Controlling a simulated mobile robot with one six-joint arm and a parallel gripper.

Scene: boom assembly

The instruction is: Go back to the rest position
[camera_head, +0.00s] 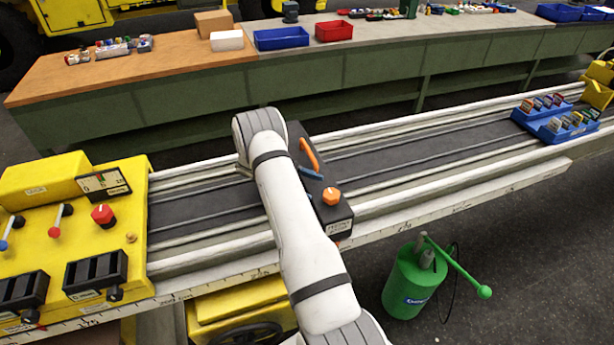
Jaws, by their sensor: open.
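My white arm (297,230) rises from the bottom edge and reaches over the near rail to a rounded joint (260,130) above the conveyor. My gripper cannot be made out; the end of the arm is hidden behind that joint and link. A dark box (324,214) with an orange knob (332,196) and an orange handle (310,155) sits across the rails, just right of my arm. My arm hides its left side.
A yellow control panel (140,203) with levers and a red knob stands at left. Blue bins (552,137) with small coloured items sit on the conveyor (430,145) at right. A green pump can (411,283) stands on the floor. A long workbench (200,85) runs behind.

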